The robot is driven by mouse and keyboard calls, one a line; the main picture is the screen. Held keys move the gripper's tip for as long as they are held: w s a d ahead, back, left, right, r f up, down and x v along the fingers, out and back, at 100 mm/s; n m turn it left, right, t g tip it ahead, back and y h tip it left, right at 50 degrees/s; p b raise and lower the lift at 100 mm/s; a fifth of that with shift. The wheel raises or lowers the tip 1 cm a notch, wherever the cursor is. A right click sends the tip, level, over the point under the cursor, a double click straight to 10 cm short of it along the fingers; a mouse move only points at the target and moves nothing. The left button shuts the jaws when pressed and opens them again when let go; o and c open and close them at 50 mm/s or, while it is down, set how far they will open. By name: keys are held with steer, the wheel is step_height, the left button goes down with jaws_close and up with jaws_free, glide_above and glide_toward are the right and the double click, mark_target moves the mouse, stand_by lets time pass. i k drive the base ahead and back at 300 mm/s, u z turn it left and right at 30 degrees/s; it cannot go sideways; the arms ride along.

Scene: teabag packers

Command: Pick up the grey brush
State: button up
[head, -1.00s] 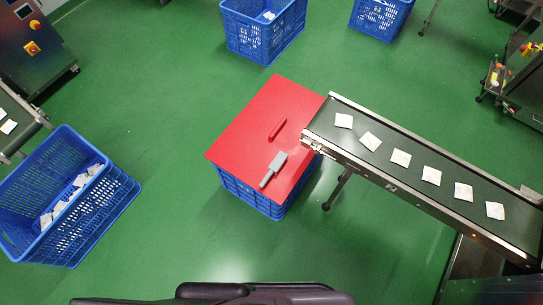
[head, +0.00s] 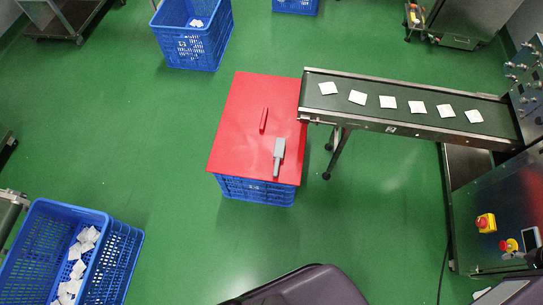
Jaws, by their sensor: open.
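The grey brush (head: 279,154) lies on the red lid (head: 233,128) of a blue crate, near the lid's right front part. Its wide head points away from me and its narrow handle points toward me. A red bar-shaped piece (head: 263,119), possibly the lid's handle, is just behind and left of the brush. My gripper is not in the head view.
A conveyor (head: 408,126) carrying several white teabags ends at the lid's right edge. A blue crate with teabags (head: 119,265) stands at the lower left, another blue crate (head: 203,49) at the back. Green floor between me and the lid is clear.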

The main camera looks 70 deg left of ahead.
mark_target(280, 144)
steer(key=z, duration=0.2)
steer(key=k, duration=0.8)
steer(key=u, duration=2.1)
